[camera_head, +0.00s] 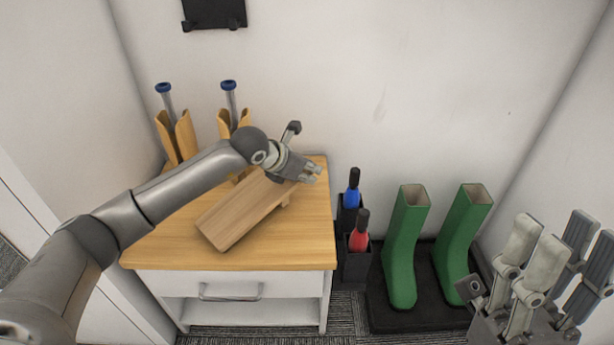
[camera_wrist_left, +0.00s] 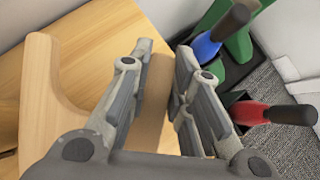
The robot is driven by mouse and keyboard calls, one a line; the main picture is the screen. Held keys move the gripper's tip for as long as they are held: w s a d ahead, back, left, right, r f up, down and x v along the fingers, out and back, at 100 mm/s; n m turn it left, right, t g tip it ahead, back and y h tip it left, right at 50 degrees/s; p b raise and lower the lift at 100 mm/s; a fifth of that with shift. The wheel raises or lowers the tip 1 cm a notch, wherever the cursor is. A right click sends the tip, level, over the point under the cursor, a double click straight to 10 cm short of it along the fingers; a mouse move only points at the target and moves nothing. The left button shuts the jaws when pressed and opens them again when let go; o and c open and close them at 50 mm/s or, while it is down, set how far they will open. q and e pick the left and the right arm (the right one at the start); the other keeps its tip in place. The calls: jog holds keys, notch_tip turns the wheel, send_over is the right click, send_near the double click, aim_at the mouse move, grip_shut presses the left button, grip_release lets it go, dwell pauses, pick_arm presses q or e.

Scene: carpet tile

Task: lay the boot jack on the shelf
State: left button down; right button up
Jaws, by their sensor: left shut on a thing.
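The boot jack (camera_head: 245,211), a pale wooden board with a small block under it, is at the wooden top of the white cabinet (camera_head: 295,257). I cannot tell whether it touches the top or hangs just above it. My left gripper (camera_head: 312,172) is shut on its far right end; in the left wrist view the fingers (camera_wrist_left: 160,95) flank the wood, and a forked wooden part (camera_wrist_left: 40,90) shows at left. An open shelf (camera_head: 250,312) lies below the cabinet's drawer. My right gripper (camera_head: 562,245) is open and empty at lower right.
Two wooden boot trees (camera_head: 176,135) with blue knobs stand at the back of the cabinet top. Right of the cabinet is a black holder (camera_head: 353,268) with blue- and red-headed brushes, then green boots (camera_head: 405,250) on a black tray (camera_head: 392,318). A black rack (camera_head: 213,12) hangs on the wall.

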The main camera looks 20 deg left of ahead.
pick_arm(q)
jog(key=shift+f, duration=0.55)
jog(key=c, duration=1.3)
grip_release()
